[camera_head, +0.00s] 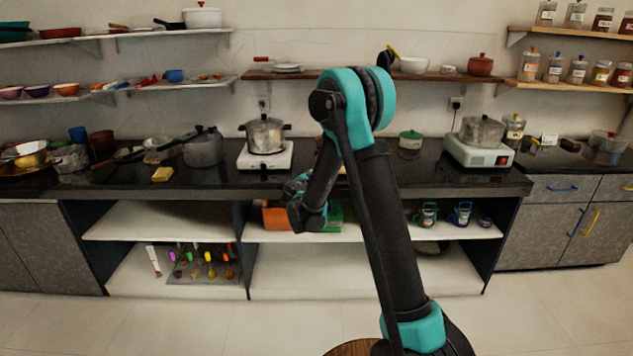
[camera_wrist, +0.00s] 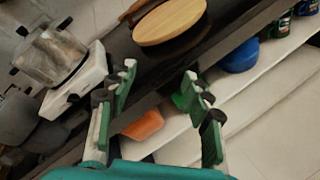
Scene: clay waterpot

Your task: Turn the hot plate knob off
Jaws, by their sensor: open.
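A white hot plate (camera_head: 279,160) stands on the dark counter left of my arm, with a lidded steel pot (camera_head: 265,134) on it. In the wrist view the white hot plate (camera_wrist: 93,72) and the pot (camera_wrist: 48,55) are at the left. A small dark spot on its front face (camera_wrist: 72,98) looks like the knob, but it is too small to read its setting. A second pale hot plate (camera_head: 462,151) with a pot stands farther right on the counter. My gripper (camera_wrist: 160,82) is open and empty, its fingers apart, in front of the counter edge, away from the hot plate.
The counter (camera_head: 220,180) has an open shelf below, holding an orange box (camera_wrist: 143,125), a green item and mugs (camera_head: 462,213). A round wooden board (camera_wrist: 170,20) is on the counter. A grey pot (camera_head: 203,148) stands left of the white hot plate. The floor in front is clear.

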